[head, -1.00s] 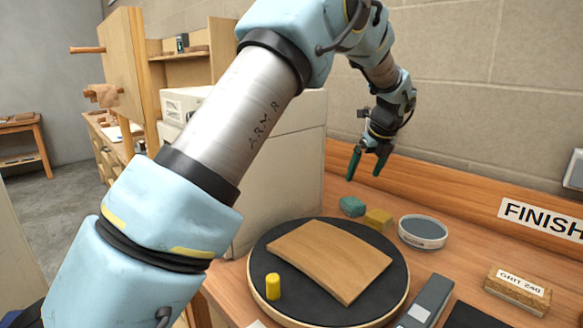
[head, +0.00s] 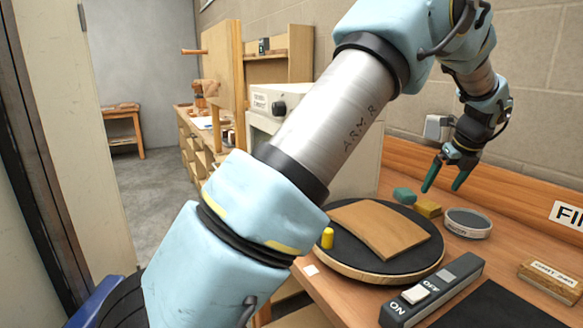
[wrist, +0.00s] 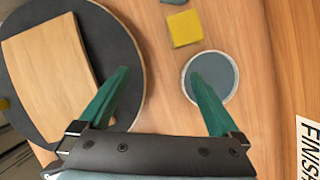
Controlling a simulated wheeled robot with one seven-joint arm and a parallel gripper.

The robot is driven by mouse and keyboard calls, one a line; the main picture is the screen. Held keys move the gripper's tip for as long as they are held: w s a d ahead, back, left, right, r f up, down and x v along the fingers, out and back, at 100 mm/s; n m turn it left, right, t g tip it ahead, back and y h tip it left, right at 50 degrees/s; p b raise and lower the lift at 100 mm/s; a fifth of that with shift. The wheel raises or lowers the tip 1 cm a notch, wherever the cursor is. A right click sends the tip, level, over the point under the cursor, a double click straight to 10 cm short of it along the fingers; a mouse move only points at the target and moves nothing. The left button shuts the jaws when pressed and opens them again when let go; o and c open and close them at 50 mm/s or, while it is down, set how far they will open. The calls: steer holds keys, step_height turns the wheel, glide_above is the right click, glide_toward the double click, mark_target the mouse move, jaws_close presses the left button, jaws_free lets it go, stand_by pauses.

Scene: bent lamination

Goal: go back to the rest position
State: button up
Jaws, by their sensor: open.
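My gripper (head: 446,177) is open and empty, with green fingers pointing down above the back of the workbench. In the wrist view my gripper (wrist: 155,98) shows both fingers spread wide with nothing between them but bench top. The left finger overlaps the edge of the black round turntable (wrist: 133,50), and the right finger overlaps the round grey-topped dish (wrist: 218,75). A bent wooden lamination (head: 380,228) lies on the turntable (head: 420,258). A yellow cylinder (head: 327,238) stands at the turntable's left edge.
A teal block (head: 404,195), a yellow block (head: 428,208) and the dish (head: 468,223) sit near the gripper. A switch box (head: 432,290), a dark mat (head: 497,308) and a sanding block (head: 550,280) lie in front. A cream cabinet (head: 355,160) stands behind my arm. Open floor (head: 155,205) shows at left.

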steer(key=a+n, duration=0.2)
steer(key=a, duration=0.2)
steer(key=w+a+n, duration=0.1)
steer(key=a+n, duration=0.1)
steer(key=a, duration=0.2)
steer(key=w+a+n+g, duration=0.1)
steer(key=a+n, duration=0.2)
steer(key=a, duration=0.2)
steer(key=shift+f, duration=0.4)
steer(key=a+n, duration=0.2)
steer(key=a, duration=0.2)
steer(key=s+a+n, duration=0.1)
steer(key=a+n, duration=0.2)
steer(key=a, duration=0.1)
steer(key=a+f+n+g, duration=0.1)
steer(key=a+n, duration=0.2)
steer(key=a, duration=0.1)
steer(key=shift+s+a, duration=0.1)
steer(key=shift+s, duration=0.25)
steer(key=s+a+f+n, duration=0.2)
steer(key=s+a+n, duration=0.6)
steer(key=a+n, duration=0.1)
steer(key=s+a+f+n+g, duration=0.1)
steer(key=s+a+n, duration=0.6)
steer(key=a+n, duration=0.2)
steer(key=shift+s+a+f+n+h, duration=0.3)
steer(key=shift+s+a+f+h, duration=0.1)
steer(key=shift+a, duration=0.7)
